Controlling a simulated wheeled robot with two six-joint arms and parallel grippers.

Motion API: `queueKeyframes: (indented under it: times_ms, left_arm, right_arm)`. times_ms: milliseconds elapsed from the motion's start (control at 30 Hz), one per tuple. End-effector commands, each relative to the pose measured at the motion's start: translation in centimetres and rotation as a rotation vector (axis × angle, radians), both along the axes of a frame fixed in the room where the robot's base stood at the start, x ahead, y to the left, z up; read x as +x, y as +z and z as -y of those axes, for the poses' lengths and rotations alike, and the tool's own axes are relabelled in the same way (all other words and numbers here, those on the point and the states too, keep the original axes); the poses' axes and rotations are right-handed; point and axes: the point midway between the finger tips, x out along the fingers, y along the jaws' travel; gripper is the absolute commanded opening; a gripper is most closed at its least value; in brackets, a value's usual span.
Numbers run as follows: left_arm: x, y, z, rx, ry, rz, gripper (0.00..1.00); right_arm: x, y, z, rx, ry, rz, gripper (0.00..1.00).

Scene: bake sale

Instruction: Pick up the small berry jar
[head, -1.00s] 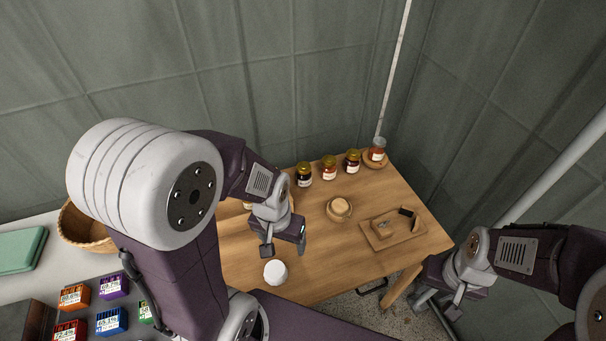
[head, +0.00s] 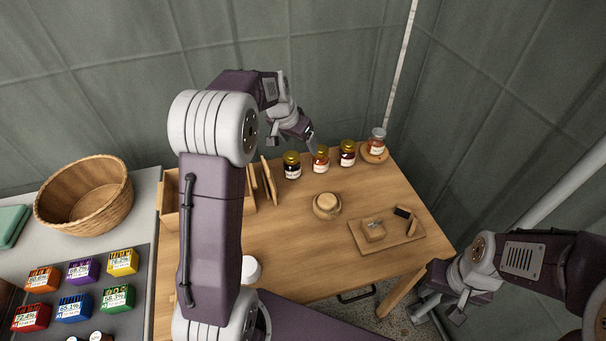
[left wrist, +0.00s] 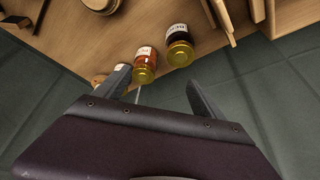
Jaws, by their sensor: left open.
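Several small jars with gold lids stand in a row along the table's back edge. They are a near-black jar (head: 292,166), an orange-red jar (head: 320,160) and a dark red jar (head: 347,154). I cannot tell from the labels which is the berry jar. My left gripper (head: 310,143) is open and empty, just behind and above the row near the orange-red jar. In the left wrist view the gripper (left wrist: 157,86) has the orange-red jar (left wrist: 146,64) ahead between its fingers, apart from them. The near-black jar (left wrist: 180,46) is to its right. My right gripper (head: 440,310) hangs at the lower right.
Another jar (head: 377,139) stands on a round wooden board at the back right corner. A round wooden pot (head: 327,206) and a cutting board (head: 400,237) lie in front. Wooden panels (head: 268,181) stand left of the row. A basket (head: 85,200) is further left.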

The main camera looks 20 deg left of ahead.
Motion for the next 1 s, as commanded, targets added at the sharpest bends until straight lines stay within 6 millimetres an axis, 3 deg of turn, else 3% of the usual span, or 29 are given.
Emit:
queueKeyframes:
  times_ms: [33, 100, 367, 1000]
  left_arm:
    - [0.5, -3.7, -2.0, -0.004, 0.038, -0.011, 0.79]
    - [0.0, -5.2, -3.1, -0.010, 0.062, -0.039, 0.79]
    - [0.0, -5.9, -3.6, -0.010, 0.075, -0.043, 0.79]
    - [2.9, -13.6, -2.6, -0.009, 0.075, -0.043, 0.79]
  right_arm:
    - [0.0, -2.5, 0.0, 0.000, 0.000, 0.000, 0.36]
    - [0.0, -2.6, 0.0, 0.000, 0.000, 0.000, 0.36]
    - [0.0, -2.6, 0.0, 0.000, 0.000, 0.000, 0.36]
    - [0.0, -3.7, 0.0, 0.000, 0.000, 0.000, 0.36]
